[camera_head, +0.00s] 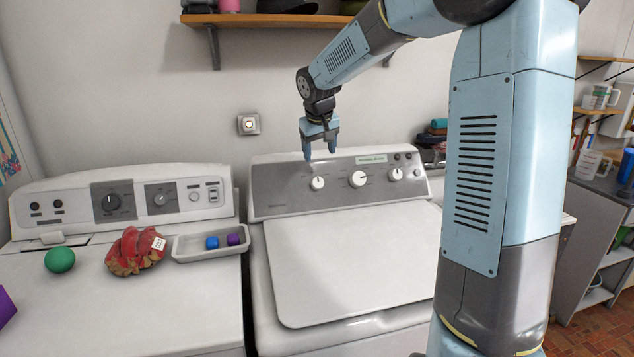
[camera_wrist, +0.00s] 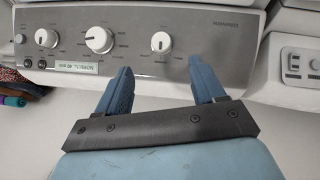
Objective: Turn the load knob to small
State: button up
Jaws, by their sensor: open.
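The washer's grey control panel (camera_head: 268,187) carries three white knobs: a left knob (camera_head: 317,183), a larger middle knob (camera_head: 357,179) and a right knob (camera_head: 396,174). Their labels are too small to read, so I cannot tell which is the load knob. My gripper (camera_head: 320,154) is open and empty, pointing down above the left knob, apart from it. The wrist view shows the panel upside down; there the left knob (camera_wrist: 161,43) lies beyond and between the blue fingertips (camera_wrist: 160,66). Its pointer mark runs roughly vertical.
The washer lid (camera_head: 350,260) is closed and clear. On the left machine stand a green ball (camera_head: 60,260), a red glove (camera_head: 136,251) and a white tray (camera_head: 190,256) with a blue and a purple object. A shelf (camera_head: 262,20) hangs above; a wall socket (camera_head: 248,124) is behind.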

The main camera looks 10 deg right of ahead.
aim_at(319, 182)
jog(key=x, duration=0.7)
jog(key=w+x, duration=0.1)
jog(key=x, duration=0.6)
jog(key=shift+w+a+f, duration=0.1)
jog(key=shift+w, duration=0.15)
jog(key=shift+c, duration=0.4)
jog(key=c, duration=1)
